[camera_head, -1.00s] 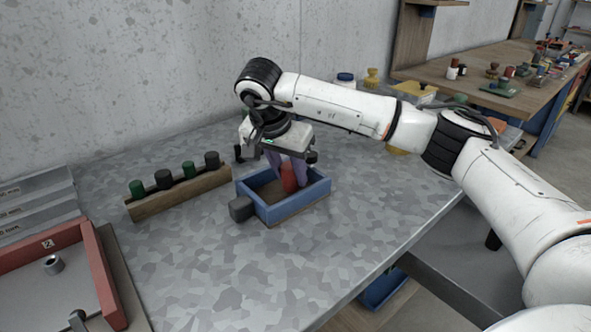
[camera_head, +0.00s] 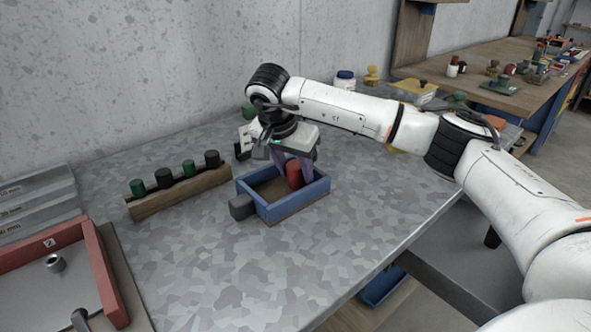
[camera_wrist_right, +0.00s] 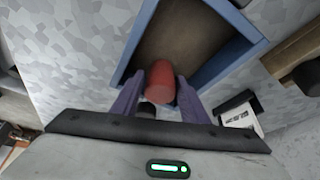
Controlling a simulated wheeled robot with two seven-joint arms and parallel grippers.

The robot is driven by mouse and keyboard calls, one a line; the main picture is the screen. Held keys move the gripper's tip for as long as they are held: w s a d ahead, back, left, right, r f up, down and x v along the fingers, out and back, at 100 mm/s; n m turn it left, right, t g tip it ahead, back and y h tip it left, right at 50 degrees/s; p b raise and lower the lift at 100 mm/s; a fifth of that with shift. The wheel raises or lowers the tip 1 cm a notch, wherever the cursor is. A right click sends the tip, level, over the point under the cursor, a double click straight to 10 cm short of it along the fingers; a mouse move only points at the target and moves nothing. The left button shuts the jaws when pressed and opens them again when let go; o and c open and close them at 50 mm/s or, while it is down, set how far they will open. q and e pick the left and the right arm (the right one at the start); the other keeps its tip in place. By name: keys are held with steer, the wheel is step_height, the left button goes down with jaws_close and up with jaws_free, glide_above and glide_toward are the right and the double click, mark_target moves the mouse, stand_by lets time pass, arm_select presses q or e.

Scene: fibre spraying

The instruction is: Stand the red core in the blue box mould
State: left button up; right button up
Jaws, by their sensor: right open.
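The blue box mould (camera_head: 290,208) sits on the grey mottled table, open at the top, with a brown floor. The red core (camera_head: 294,175) is inside it towards the right and looks roughly upright. My left gripper is not in view.
A dark grey block (camera_head: 241,206) lies against the mould's left side. A wooden rack (camera_head: 182,192) with several green and black cores stands further left. A red-walled tray (camera_head: 103,275) is at the lower left. The table front is clear.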

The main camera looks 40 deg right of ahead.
steer(key=v, duration=1.2)
steer(key=shift+r, duration=0.2)
